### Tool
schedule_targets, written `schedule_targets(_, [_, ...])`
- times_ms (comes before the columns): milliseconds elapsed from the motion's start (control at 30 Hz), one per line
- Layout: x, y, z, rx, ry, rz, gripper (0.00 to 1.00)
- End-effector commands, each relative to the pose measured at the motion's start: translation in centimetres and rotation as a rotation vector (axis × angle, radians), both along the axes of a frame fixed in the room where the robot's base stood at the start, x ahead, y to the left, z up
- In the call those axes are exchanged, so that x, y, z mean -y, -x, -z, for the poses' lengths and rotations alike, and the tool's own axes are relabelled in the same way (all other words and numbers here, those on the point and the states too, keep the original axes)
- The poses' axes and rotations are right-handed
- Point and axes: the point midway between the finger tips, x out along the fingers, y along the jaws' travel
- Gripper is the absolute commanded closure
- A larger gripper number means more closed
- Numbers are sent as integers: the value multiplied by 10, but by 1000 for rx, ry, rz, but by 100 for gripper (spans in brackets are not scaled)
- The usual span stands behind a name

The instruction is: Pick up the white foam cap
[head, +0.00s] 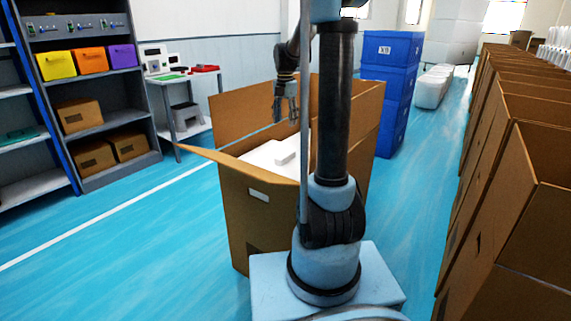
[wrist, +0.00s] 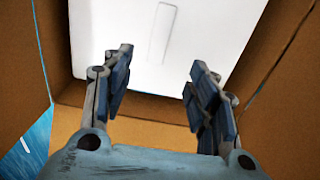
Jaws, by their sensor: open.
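The white foam cap (head: 262,155) lies inside an open cardboard box (head: 262,225) in the head view, partly hidden by the box wall and my arm. It has a raised white bar on top. In the wrist view the cap (wrist: 105,30) fills the upper middle, with the raised bar near its centre. My gripper (head: 285,104) hangs over the box, above the cap, fingers downward. In the wrist view my gripper (wrist: 158,85) is open, and nothing is between its fingers. The fingers appear apart from the cap.
Box flaps stand open around the cap. A row of cardboard boxes (head: 500,170) runs along the right. Blue crates (head: 388,90) are stacked behind. A shelf rack (head: 100,80) and a small table (head: 180,75) stand at left. The blue floor at left is clear.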

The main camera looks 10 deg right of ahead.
Motion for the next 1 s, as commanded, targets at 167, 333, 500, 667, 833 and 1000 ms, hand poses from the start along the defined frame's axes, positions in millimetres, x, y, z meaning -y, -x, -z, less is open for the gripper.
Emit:
schedule_targets(167, [5,0,13,0,0,6,47])
schedule_targets(333, [9,0,41,0,0,12,47])
schedule_targets(500, [10,0,70,0,0,14,47])
schedule_targets(667, [11,0,95,0,0,14,47])
schedule_targets(833, [11,0,115,0,0,14,47])
schedule_targets(1000, [11,0,123,0,0,14,47])
